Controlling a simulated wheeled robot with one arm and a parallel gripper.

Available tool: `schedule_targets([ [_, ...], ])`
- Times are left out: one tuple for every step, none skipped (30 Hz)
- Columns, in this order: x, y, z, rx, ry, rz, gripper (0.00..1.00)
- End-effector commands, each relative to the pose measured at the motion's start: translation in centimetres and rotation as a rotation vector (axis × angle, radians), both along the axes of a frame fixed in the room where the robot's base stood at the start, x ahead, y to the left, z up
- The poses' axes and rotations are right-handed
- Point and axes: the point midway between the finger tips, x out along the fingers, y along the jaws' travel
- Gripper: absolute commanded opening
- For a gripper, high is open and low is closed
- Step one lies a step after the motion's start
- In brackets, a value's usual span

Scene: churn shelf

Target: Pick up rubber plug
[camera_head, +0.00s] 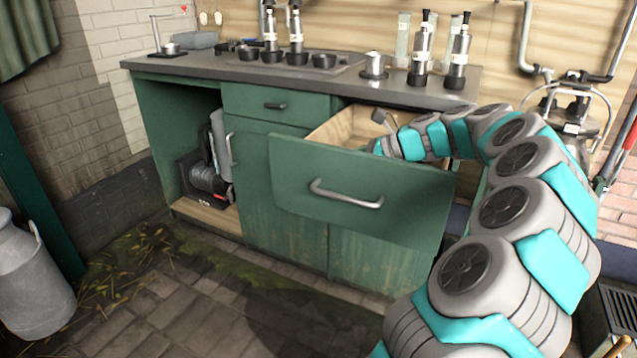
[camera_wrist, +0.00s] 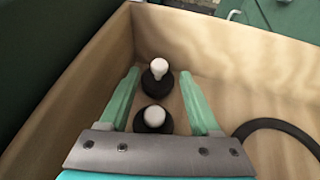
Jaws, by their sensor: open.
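Two black rubber plugs with white knobs on top lie in the open wooden drawer in the wrist view. The farther plug (camera_wrist: 157,80) is between the tips of my gripper (camera_wrist: 160,76), with a gap on each side. The nearer plug (camera_wrist: 153,121) is closer to the gripper's grey base, also between the green fingers. My gripper is open and holds nothing. Whether the fingers are level with the plugs or above them I cannot tell. In the head view my gripper (camera_head: 379,118) reaches into the drawer; the plugs are hidden there.
The open drawer (camera_head: 365,190) has a green front and wooden walls (camera_wrist: 235,45) close around the gripper. A black curved ring or hose (camera_wrist: 275,124) lies at right. The counter (camera_head: 215,65) above bears several metal and glass items. A milk can (camera_head: 35,285) stands at left.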

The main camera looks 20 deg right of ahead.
Motion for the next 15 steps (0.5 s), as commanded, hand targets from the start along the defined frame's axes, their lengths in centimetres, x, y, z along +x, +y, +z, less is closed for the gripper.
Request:
schedule_targets([
  [0.3,0.5,-0.1,0.001,0.001,0.004,0.64],
  [0.6,0.9,-0.1,0.001,0.001,0.005,0.64],
  [0.9,1.3,-0.3,0.001,0.001,0.007,0.64],
  [1.2,1.7,-0.4,0.000,0.002,0.007,0.64],
  [1.5,2.0,-0.4,0.000,0.002,0.007,0.64],
  [1.9,2.5,-0.7,0.000,0.002,0.006,0.64],
  [2.1,2.8,-1.0,0.000,0.002,0.006,0.64],
  [2.4,3.0,-1.1,0.001,0.003,0.005,0.64],
  [2.6,3.3,-1.3,0.001,0.003,0.005,0.64],
  [2.7,3.4,-1.4,0.001,0.002,0.005,0.64],
  [2.7,3.5,-1.4,0.001,0.002,0.005,0.64],
  [2.8,3.5,-1.5,0.001,0.002,0.005,0.64],
  [2.8,3.5,-1.5,0.001,0.001,0.004,0.64],
  [2.8,3.5,-1.4,0.001,0.001,0.004,0.64],
  [2.8,3.4,-1.4,0.000,0.000,0.003,0.64],
])
